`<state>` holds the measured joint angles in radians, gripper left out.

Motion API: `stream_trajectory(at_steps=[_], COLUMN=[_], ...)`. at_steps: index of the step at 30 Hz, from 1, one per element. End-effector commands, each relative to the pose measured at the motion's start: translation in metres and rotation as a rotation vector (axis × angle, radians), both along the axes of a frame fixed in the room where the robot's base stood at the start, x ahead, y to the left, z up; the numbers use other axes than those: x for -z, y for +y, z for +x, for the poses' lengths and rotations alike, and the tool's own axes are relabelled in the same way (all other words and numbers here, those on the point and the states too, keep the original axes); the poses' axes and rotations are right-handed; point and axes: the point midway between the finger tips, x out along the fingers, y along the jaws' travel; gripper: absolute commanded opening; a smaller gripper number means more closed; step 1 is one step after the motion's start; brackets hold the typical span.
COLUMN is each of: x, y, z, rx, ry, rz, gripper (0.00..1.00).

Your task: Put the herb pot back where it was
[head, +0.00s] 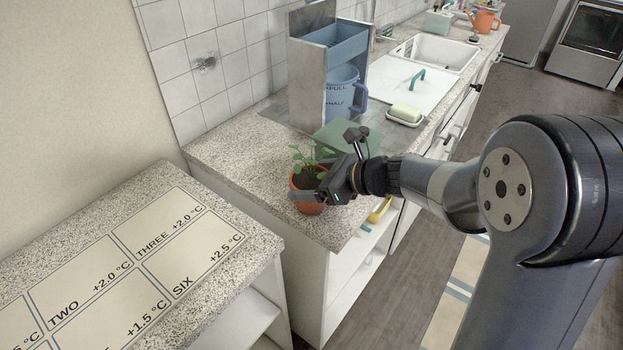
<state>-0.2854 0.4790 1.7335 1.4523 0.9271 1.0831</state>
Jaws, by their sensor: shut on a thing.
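The herb pot (308,205) is a small terracotta pot with dark soil and green leaves. It is upright near the front left corner of the speckled counter. My gripper (322,192) reaches in from the right and is shut on the pot. Part of the pot's right side is hidden behind my gripper. I cannot tell whether the pot's base touches the counter or hangs just above it.
A second speckled counter (216,255) at the front left bears labelled panels such as TWO, THREE and SIX. A gap separates the counters. Behind the pot stand a grey dispenser housing (308,82), a blue jug (343,92), a green board (352,137) and a soap dish (404,117).

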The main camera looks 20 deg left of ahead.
Motion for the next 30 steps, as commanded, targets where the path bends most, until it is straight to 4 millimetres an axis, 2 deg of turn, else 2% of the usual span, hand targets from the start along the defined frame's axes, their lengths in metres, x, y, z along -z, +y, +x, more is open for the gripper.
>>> stream_trajectory(at_steps=[2, 3, 6, 17, 30], x=[0.003, 0.004, 0.003, -0.003, -0.04], y=[0.0, 0.0, 0.0, -0.002, -0.081], z=[0.0, 0.0, 0.0, 0.0, -0.015], rx=[0.0, 0.0, 0.0, 0.001, 0.005], ry=[-0.001, 0.0, 0.0, 0.0, -0.003], rz=[0.002, 0.0, 0.0, 0.0, -0.001], gripper=[0.43, 0.83, 0.92, 0.92, 0.92])
